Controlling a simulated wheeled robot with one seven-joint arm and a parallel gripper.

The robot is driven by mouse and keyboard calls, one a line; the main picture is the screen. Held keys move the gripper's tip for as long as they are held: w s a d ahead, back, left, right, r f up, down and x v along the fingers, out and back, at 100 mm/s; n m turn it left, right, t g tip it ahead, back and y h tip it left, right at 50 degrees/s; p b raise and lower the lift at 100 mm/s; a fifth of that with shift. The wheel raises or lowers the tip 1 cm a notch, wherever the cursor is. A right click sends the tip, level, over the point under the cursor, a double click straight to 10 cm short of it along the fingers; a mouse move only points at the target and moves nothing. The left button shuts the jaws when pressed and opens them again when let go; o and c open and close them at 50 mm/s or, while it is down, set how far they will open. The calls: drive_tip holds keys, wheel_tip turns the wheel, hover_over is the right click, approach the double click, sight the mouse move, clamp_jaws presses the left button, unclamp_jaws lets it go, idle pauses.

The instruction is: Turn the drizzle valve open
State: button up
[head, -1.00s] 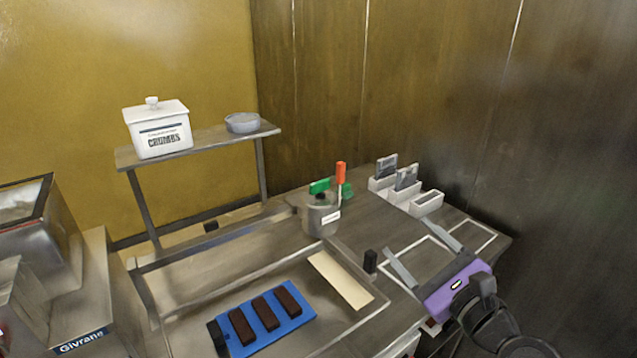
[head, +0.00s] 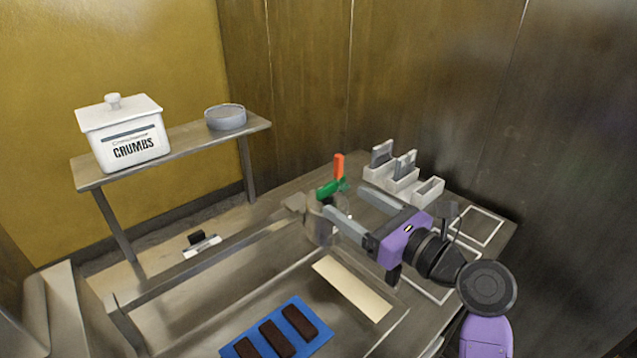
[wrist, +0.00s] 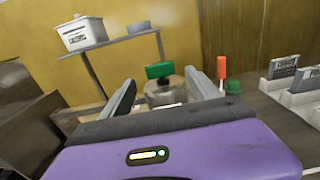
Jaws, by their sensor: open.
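A metal pot (wrist: 165,96) stands at the back of the steel table, mostly hidden by my gripper in the head view. A green bar-shaped handle (wrist: 159,70) shows above the pot; it is also in the head view (head: 326,190). An upright orange-red handle (head: 339,166) stands to its right, with a smaller green part (wrist: 232,87) beside its base. I cannot tell for sure which is the drizzle valve. My purple gripper (head: 347,202) is open, its fingers pointing at the pot. In the wrist view the green handle lies between the fingers, farther off, with no contact seen.
White holders with grey cards (head: 395,175) stand right of the pot. A blue mat (head: 295,310) with dark bars lies in front, beside a cream strip (head: 353,289). A shelf (head: 185,146) at the back left bears a crumbs jar (head: 124,132) and a round grey tin (head: 226,117).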

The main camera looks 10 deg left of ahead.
sight(329, 190)
drive_tip(key=x, duration=0.7)
drive_tip(key=shift+a, duration=0.1)
drive_tip(key=shift+p, duration=0.35)
drive_tip(key=c, duration=1.4)
